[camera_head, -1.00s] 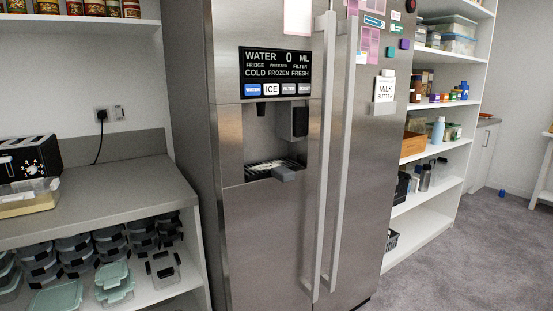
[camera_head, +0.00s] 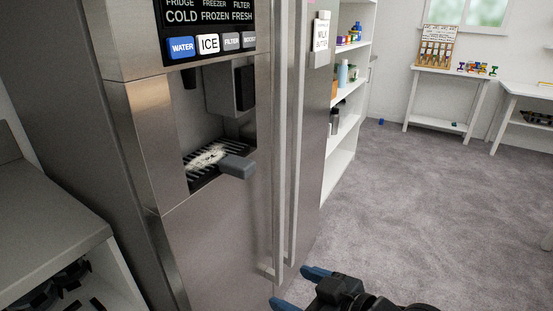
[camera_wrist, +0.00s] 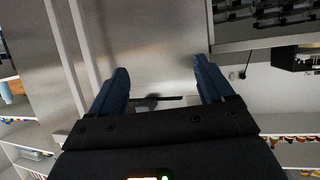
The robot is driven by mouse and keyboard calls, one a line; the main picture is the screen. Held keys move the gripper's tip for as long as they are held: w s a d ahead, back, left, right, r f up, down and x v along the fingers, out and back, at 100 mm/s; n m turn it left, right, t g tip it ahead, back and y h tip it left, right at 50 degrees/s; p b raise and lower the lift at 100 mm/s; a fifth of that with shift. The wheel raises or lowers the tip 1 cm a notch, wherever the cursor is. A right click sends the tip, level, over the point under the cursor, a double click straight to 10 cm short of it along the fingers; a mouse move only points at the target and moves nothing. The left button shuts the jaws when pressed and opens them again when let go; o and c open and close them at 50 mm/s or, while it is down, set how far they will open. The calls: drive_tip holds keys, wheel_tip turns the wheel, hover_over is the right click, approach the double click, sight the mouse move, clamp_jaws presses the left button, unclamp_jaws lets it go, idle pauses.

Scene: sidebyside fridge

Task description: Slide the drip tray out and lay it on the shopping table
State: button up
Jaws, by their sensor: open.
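The drip tray (camera_head: 208,157) sits in the dispenser recess of the steel fridge (camera_head: 200,240). It has a dark slatted grille with a pale residue on it. Its grey handle (camera_head: 237,167) sticks out past the fridge front. My gripper (camera_head: 296,288) has blue fingers and is at the bottom of the head view, lower and to the right of the tray, apart from it. In the wrist view my gripper (camera_wrist: 160,85) is open with nothing held, facing the fridge front. A small dark shape between the fingers there is too unclear to name. Which table is the shopping table is unclear.
Two long vertical door handles (camera_head: 283,150) stand between the tray and my gripper. A grey counter (camera_head: 45,225) is at the left. A white table with a display rack (camera_head: 446,73) and another white table (camera_head: 527,92) stand far right. The carpet (camera_head: 400,200) between is clear.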

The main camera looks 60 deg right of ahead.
drive_tip(key=w+d+r+p, duration=0.1)
drive_tip(key=w+d+r, duration=0.4)
drive_tip(key=w+d, duration=0.15)
drive_tip(key=n+y+p, duration=0.2)
drive_tip(key=y, duration=0.1)
approach(250, 167)
drive_tip(key=x, duration=0.3)
drive_tip(key=shift+t, duration=0.3)
drive_tip(key=shift+x, duration=3.6)
drive_tip(key=shift+f, duration=0.2)
drive_tip(key=shift+c, duration=0.3)
drive_tip(key=c, duration=1.1)
drive_tip(key=shift+s+d+p, duration=0.15)
drive_tip(key=shift+s+p, duration=0.15)
drive_tip(key=shift+s, duration=2.35)
drive_tip(key=shift+s+d+p, duration=0.1)
drive_tip(key=shift+s+p, duration=0.2)
drive_tip(key=shift+s, duration=2.35)
drive_tip(key=shift+s, duration=2)
